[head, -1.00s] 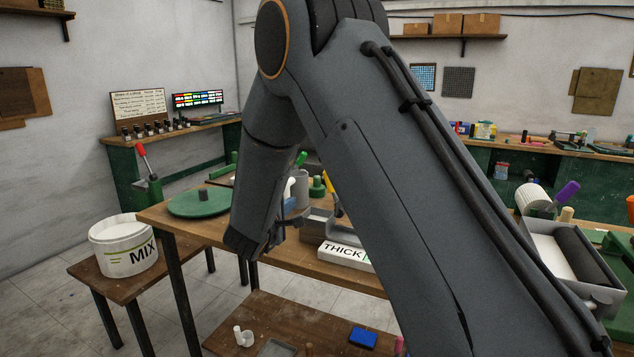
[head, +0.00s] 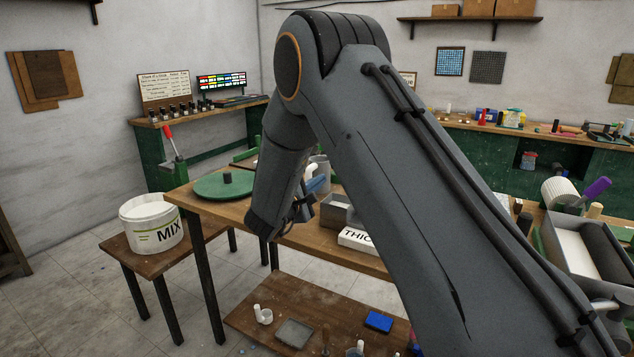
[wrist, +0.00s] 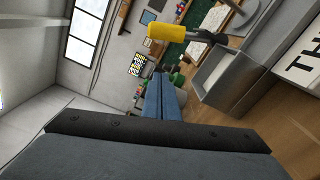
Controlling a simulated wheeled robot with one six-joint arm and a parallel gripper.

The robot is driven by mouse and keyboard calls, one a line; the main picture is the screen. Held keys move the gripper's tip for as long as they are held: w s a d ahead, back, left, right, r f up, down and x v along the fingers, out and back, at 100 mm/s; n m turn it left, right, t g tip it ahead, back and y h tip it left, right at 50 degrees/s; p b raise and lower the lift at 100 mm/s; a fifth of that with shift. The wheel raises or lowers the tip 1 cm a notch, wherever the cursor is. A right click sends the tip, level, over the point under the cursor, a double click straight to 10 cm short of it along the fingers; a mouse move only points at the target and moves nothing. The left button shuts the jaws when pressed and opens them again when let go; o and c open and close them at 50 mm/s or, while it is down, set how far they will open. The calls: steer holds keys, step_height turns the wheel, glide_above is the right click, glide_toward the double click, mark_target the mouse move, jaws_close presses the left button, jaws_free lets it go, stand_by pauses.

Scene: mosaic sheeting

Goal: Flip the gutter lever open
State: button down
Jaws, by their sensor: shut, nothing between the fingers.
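A lever with a yellow handle (wrist: 168,33) and a dark arm shows in the wrist view, beside a grey metal trough (wrist: 222,78). The handle lies sideways, its dark arm running right toward the trough. In the head view my arm hides the lever, and only part of the grey trough (head: 334,212) shows. My gripper (wrist: 158,80) is shut and empty, its blue-grey fingers together, apart from the handle, which appears above the fingertips in the wrist view. In the head view its blue fingers (head: 316,184) show above the worktable.
A white THICK block (head: 356,238) sits by the trough. A green turntable (head: 222,187) is on the table's left. A white MIX bucket (head: 150,224) stands on a low bench. A red-handled lever (head: 168,132) stands behind. A lower shelf (head: 330,300) holds small items.

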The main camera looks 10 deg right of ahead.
steer(key=w+d+r+p, duration=0.1)
steer(key=w+d+p, duration=0.2)
steer(key=d, duration=0.4)
steer(key=shift+w+r, duration=0.15)
steer(key=shift+w, duration=0.05)
steer(key=shift+s+r, duration=0.1)
